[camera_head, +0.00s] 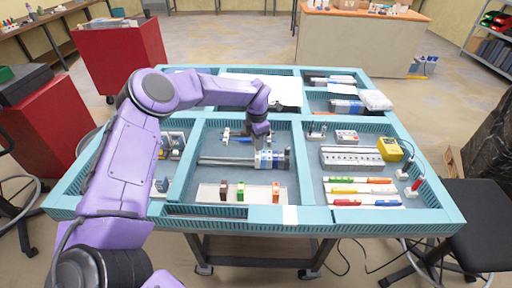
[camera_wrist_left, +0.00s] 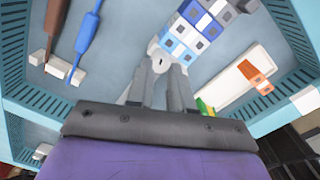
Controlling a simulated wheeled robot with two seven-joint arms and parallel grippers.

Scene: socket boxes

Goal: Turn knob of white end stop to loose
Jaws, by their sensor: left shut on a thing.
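My left gripper (camera_head: 260,140) reaches down into the middle compartment of the teal-framed table. In the left wrist view its two grey fingers (camera_wrist_left: 160,75) are shut on a small whitish-grey piece, which looks like the white end stop (camera_wrist_left: 158,63), with a dark spot on it. The fingers cover part of this piece, so its knob and how it is turned cannot be told. It sits at the end of a row of blue and white blocks (camera_head: 270,159), also in the left wrist view (camera_wrist_left: 192,27). In the head view the end stop cannot be made out. My right gripper is not in view.
A white strip (camera_head: 262,194) with brown, green and orange blocks lies at the compartment's front. Teal dividers (camera_head: 306,170) bound the compartment. A yellow device (camera_head: 389,149) stands at right.

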